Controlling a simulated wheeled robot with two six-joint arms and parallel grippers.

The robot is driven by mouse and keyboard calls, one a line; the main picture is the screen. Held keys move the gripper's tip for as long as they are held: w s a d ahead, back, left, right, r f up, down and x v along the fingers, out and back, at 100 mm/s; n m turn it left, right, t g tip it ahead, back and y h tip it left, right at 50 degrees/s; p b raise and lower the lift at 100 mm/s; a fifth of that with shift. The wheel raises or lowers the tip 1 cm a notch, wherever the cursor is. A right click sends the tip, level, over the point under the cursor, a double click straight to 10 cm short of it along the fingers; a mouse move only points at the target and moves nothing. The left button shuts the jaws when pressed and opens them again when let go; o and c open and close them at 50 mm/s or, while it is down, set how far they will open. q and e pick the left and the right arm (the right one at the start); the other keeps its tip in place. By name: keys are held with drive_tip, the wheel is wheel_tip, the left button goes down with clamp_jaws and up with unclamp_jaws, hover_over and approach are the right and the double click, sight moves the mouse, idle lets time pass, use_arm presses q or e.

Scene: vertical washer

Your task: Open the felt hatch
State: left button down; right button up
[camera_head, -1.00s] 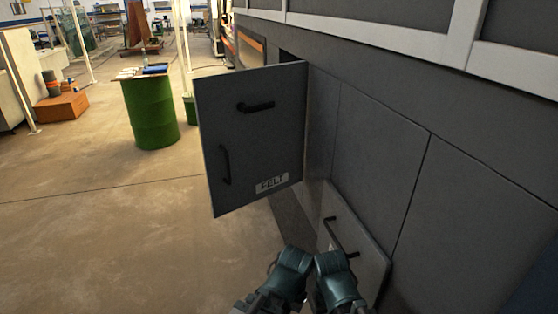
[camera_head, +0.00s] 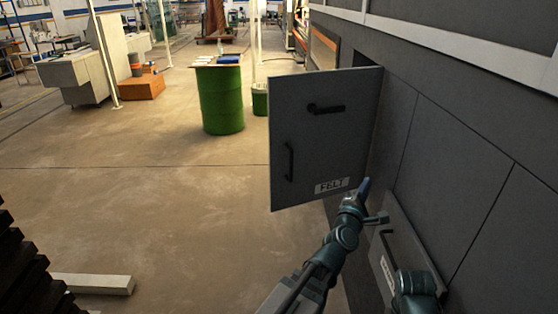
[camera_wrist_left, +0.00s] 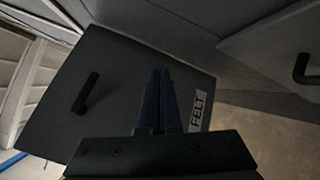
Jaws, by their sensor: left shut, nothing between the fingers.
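The felt hatch (camera_head: 325,125) is a dark grey panel standing swung out from the grey machine wall. Its FELT label (camera_head: 332,185), a latch handle (camera_head: 326,109) and a vertical pull handle (camera_head: 289,161) face me. In the left wrist view the hatch (camera_wrist_left: 125,75) fills the middle, tilted, with its label (camera_wrist_left: 199,108) right of the fingers. My left gripper (camera_head: 365,185) is shut and empty at the hatch's lower right corner, near the wall. I cannot tell whether it touches the panel. My right arm shows at the lower right; its gripper is not visible.
A second grey panel with a handle (camera_head: 388,246) juts out low along the wall beside my arms. A green barrel (camera_head: 221,100) stands behind the hatch to the left. A white beam (camera_head: 92,284) lies at lower left. The floor left of the hatch is clear.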

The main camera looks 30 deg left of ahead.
use_arm(q)
drive_tip(key=s+a+r+n+y, duration=0.2)
drive_tip(key=a+n+y, duration=0.65)
drive_tip(key=n, duration=0.25)
drive_tip(key=n+g+y, duration=0.6)
drive_tip(key=n+g, duration=0.2)
drive_tip(key=n, duration=0.4)
approach(275, 156)
drive_tip(key=x, duration=0.7)
